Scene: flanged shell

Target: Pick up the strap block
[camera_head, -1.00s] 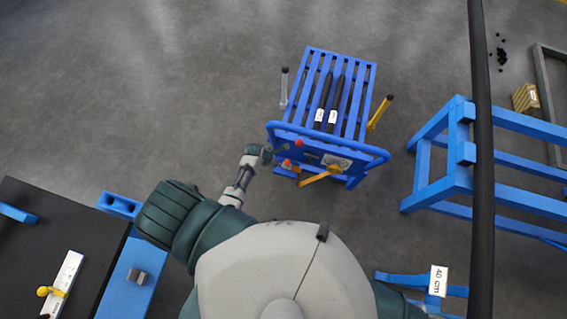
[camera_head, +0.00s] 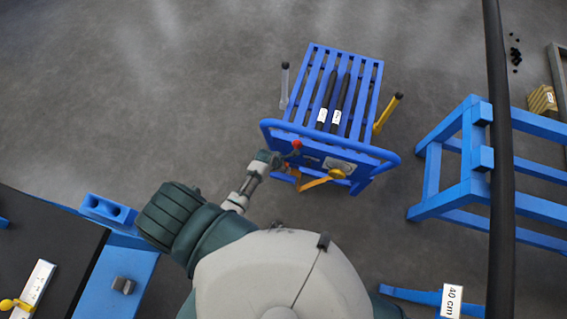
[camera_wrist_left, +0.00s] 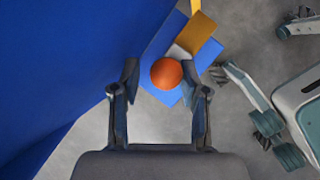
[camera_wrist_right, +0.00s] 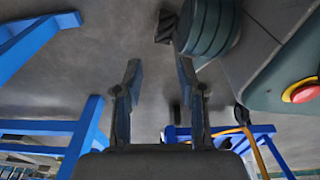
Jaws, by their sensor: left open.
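An orange ball-shaped knob (camera_wrist_left: 166,74) sits over a blue block-like part (camera_wrist_left: 160,95) in the left wrist view, with a yellow strip (camera_wrist_left: 196,33) beside it. I cannot tell for certain whether this is the strap block. My left gripper (camera_wrist_left: 161,67) is open, with its fingers on either side of the knob in that view; contact is not visible. In the head view my left gripper (camera_head: 277,161) is at the near left side of the blue cart (camera_head: 318,142), partly hiding that spot. My right gripper (camera_wrist_right: 157,70) is open and empty.
The cart carries two dark labelled rods (camera_head: 333,100), and a red-orange knob (camera_head: 296,145) and yellow strap (camera_head: 320,181) are at its near end. A blue frame (camera_head: 455,165) stands at right, a dark-topped bench (camera_head: 50,250) at lower left. Open floor surrounds the cart.

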